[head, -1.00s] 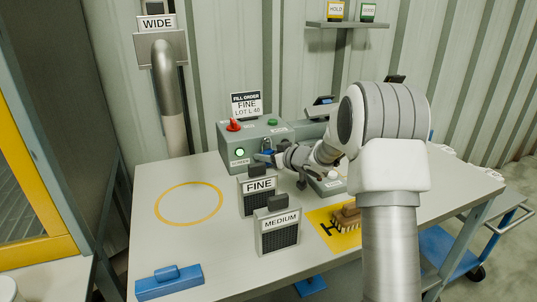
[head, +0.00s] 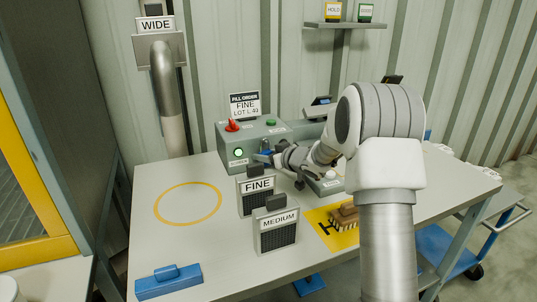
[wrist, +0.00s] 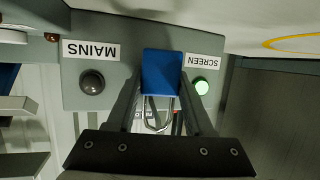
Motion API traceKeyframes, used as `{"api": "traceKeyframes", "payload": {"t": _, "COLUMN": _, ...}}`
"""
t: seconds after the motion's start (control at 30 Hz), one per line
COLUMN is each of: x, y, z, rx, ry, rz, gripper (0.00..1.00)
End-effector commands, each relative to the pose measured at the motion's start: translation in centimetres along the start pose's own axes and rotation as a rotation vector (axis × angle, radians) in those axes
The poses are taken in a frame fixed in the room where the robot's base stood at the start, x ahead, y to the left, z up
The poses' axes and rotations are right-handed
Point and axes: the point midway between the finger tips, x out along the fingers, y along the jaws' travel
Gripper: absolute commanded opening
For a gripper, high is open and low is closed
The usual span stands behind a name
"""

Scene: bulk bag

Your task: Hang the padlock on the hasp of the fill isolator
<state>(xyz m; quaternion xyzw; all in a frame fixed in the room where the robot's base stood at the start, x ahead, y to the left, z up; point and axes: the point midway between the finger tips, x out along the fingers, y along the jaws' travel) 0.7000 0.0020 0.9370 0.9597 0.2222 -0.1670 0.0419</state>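The blue padlock (wrist: 161,72) is in the wrist view between the two fingers of my gripper (wrist: 162,95). Both fingers press against its sides, and its metal shackle (wrist: 157,118) shows below the body in this upside-down view. Behind it is the grey control box (wrist: 108,80) with MAINS and SCREEN labels. In the head view, my gripper (head: 272,157) is close in front of this box (head: 228,143), which has a red switch (head: 232,125) on top. I cannot make out the hasp, or whether the padlock touches the box.
FINE (head: 258,203) and MEDIUM (head: 277,238) screens stand on the table before the box. A brush (head: 346,215) lies on a yellow mat to the right. The yellow ring (head: 160,204) at left is empty. A blue block (head: 168,285) lies at the front left.

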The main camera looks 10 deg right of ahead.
Motion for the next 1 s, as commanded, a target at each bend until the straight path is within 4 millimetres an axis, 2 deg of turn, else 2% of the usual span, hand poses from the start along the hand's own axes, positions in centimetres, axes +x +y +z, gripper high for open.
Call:
{"api": "traceKeyframes", "payload": {"t": 0.03, "x": 0.7, "y": -0.4, "z": 0.0, "rx": 0.003, "ry": 0.003, "rz": -0.005, "gripper": 0.87}}
{"api": "traceKeyframes", "payload": {"t": 0.07, "x": 0.6, "y": -0.4, "z": 0.0, "rx": 0.003, "ry": 0.003, "rz": -0.005, "gripper": 0.87}}
{"api": "traceKeyframes", "payload": {"t": 0.17, "x": -0.3, "y": -0.4, "z": -0.2, "rx": 0.003, "ry": 0.004, "rz": -0.004, "gripper": 0.87}}
{"api": "traceKeyframes", "payload": {"t": 0.27, "x": -2.0, "y": -0.3, "z": -0.2, "rx": 0.002, "ry": 0.003, "rz": -0.001, "gripper": 0.87}}
{"api": "traceKeyframes", "payload": {"t": 0.7, "x": -13.2, "y": -0.2, "z": -0.6, "rx": -0.002, "ry": 0.01, "rz": 0.004, "gripper": 0.87}}
{"api": "traceKeyframes", "payload": {"t": 0.83, "x": -15.8, "y": -0.2, "z": -0.6, "rx": -0.004, "ry": 0.012, "rz": 0.005, "gripper": 0.87}}
{"api": "traceKeyframes", "payload": {"t": 1.0, "x": -17.9, "y": -0.3, "z": -0.5, "rx": -0.004, "ry": 0.013, "rz": 0.003, "gripper": 0.87}}
